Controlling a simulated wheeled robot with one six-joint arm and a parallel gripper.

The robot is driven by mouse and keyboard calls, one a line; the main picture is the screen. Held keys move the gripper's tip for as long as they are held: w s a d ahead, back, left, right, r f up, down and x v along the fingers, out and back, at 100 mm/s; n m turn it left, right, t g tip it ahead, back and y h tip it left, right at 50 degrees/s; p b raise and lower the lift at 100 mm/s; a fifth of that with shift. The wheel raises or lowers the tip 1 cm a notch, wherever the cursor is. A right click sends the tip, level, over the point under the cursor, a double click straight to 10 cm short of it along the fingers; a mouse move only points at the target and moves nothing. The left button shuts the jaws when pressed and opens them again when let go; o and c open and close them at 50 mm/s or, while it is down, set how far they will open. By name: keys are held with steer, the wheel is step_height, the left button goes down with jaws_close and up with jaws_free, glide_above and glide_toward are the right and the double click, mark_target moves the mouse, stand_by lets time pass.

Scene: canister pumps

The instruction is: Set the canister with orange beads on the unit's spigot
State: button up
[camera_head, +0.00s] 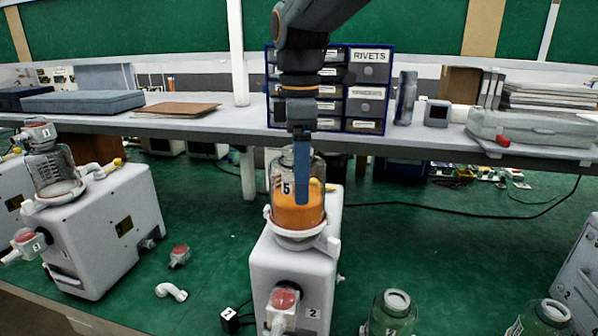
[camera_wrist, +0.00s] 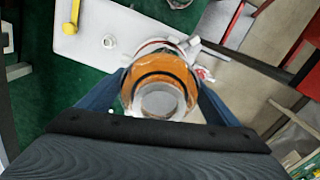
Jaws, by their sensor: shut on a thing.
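The canister with orange beads (camera_head: 288,214), a clear jar marked 5, stands upright at the ring holder on the front of the white unit marked 2 (camera_head: 272,262). It also shows in the wrist view (camera_wrist: 160,70), seen from above with its grey lid towards me. My gripper (camera_head: 303,190) reaches down from above and is shut on the canister; in the wrist view its blue fingers (camera_wrist: 158,88) lie on either side of the jar. The ring (camera_head: 298,243) surrounds the canister's bottom. The spigot is hidden, so I cannot tell whether the canister is fully seated.
Another white unit (camera_head: 112,225) with a clear canister (camera_head: 50,172) stands at left. Green jars (camera_head: 390,314) stand at the front right. A white elbow pipe (camera_head: 171,291) and a red-faced part (camera_head: 180,255) lie on the green surface.

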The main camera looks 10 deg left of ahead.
steer(key=shift+f+b, duration=0.45)
steer(key=shift+f, duration=0.95)
stand_by(0.4)
steer(key=o, duration=1.4)
steer(key=shift+o, duration=0.2)
